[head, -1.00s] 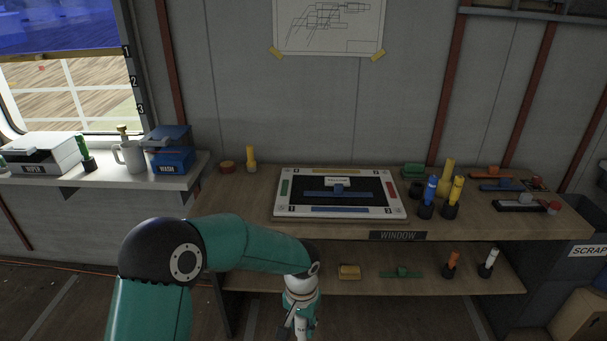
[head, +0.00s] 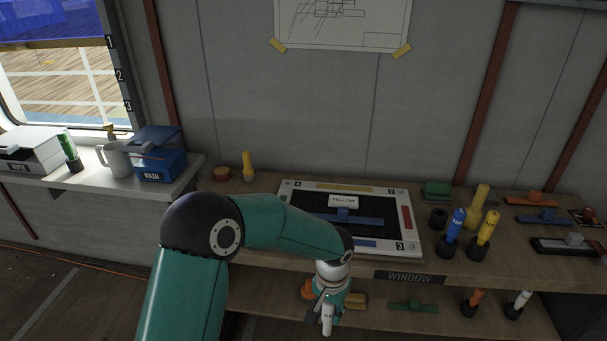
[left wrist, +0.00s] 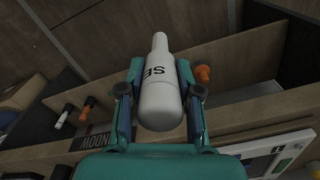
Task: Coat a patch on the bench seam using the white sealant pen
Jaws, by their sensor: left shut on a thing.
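My left gripper (head: 330,300) is in front of the bench's front edge, at about lower-shelf height. It is shut on a white sealant pen (head: 327,318), a bottle with a narrowing tip. In the left wrist view the white pen (left wrist: 160,95) sits between both fingers (left wrist: 160,92), with the letters "SE" showing. The wooden bench (head: 440,262) has a dark WINDOW label (head: 409,277) on its front edge. I cannot make out a seam or patch on it. My right gripper is not in view.
A framed board (head: 300,186) lies on the bench top. Several markers stand to its right, including a blue one (head: 455,228). The lower shelf holds a green block (head: 413,306), an orange marker (head: 474,300) and another white one (head: 518,302). An orange thing (left wrist: 203,73) is near the held pen.

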